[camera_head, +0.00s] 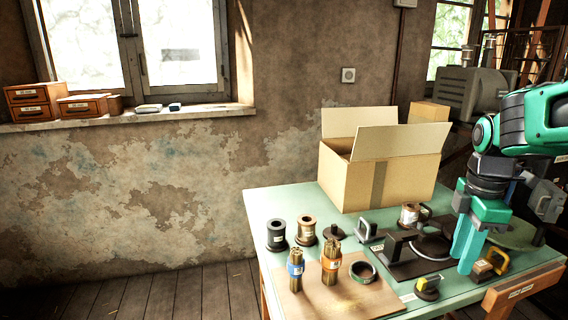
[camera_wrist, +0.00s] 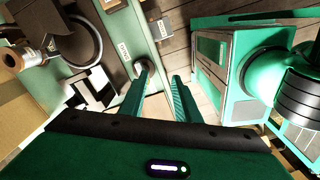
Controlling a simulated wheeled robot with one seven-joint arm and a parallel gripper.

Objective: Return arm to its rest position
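My gripper (camera_head: 461,262) hangs over the right part of the green table (camera_head: 258,212), with its teal fingers pointing down. In the wrist view my gripper (camera_wrist: 162,73) has its two fingers apart with nothing between them. A dark device with a round wheel-like part (camera_head: 432,247) stands on the table just left of my fingers and is partly hidden by them. I cannot tell whether the fingertips touch anything.
An open cardboard box (camera_head: 350,180) stands at the table's back. Spools (camera_head: 276,235), bundles of rods (camera_head: 331,262) on a board and a dark ring roll (camera_head: 363,272) stand to the left. The floor left of the table is clear.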

